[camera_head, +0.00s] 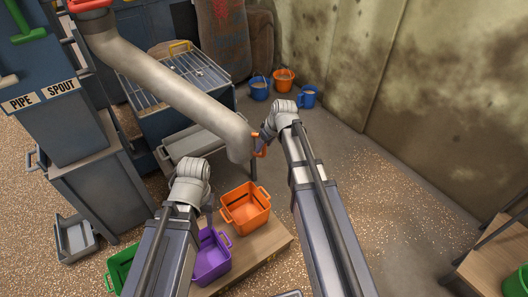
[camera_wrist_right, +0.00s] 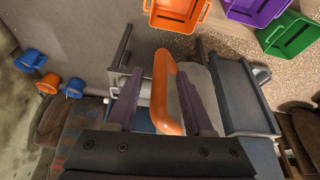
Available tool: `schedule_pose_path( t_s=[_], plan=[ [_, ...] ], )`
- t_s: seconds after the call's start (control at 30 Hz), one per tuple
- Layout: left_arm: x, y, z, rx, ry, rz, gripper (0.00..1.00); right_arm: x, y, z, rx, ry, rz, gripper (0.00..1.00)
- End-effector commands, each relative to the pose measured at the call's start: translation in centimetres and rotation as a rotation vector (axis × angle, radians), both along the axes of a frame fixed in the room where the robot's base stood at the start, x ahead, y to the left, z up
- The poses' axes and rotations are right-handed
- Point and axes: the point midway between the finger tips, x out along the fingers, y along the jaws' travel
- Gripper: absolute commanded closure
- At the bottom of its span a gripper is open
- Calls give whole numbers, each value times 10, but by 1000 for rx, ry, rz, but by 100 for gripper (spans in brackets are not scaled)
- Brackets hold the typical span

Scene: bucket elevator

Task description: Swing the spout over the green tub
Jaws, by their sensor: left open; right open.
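The spout is a long grey pipe (camera_head: 165,85) sloping from a red collar at the upper left to an open end near the orange tub (camera_head: 246,207). An orange handle (camera_head: 260,146) sits at its lower end. My right gripper (camera_head: 264,141) is at this handle. In the right wrist view the handle (camera_wrist_right: 162,90) stands between the two open fingers of my right gripper (camera_wrist_right: 155,100), not visibly clamped. The green tub (camera_head: 118,268) is at the lower left, partly hidden by my left arm; it also shows in the right wrist view (camera_wrist_right: 290,36). My left gripper (camera_head: 209,203) is open and empty above the purple tub (camera_head: 211,258).
The orange and purple tubs stand on a wooden bench (camera_head: 268,246). A grey cabinet labelled PIPE and SPOUT (camera_head: 70,150) stands at the left. A grated bin (camera_head: 180,75) is behind the pipe. Small blue and orange buckets (camera_head: 284,80) stand by the wall.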

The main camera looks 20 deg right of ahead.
Motion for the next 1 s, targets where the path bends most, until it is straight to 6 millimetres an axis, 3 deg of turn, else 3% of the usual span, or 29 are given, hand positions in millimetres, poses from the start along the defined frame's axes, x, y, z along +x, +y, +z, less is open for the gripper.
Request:
schedule_pose_path(
  t_s=[0.07,0.37,0.83,1.0],
  plan=[
    [0,0,-8,0,0,0,50,3,1,-8,0,0,0,48],
    [0,0,-8,0,0,0,50,3,1,-8,0,0,-1,48],
    [0,0,-8,0,0,0,50,3,1,-8,0,0,-1,100],
    [0,0,-8,0,0,0,50,3,1,-8,0,0,-1,100]
  ],
)
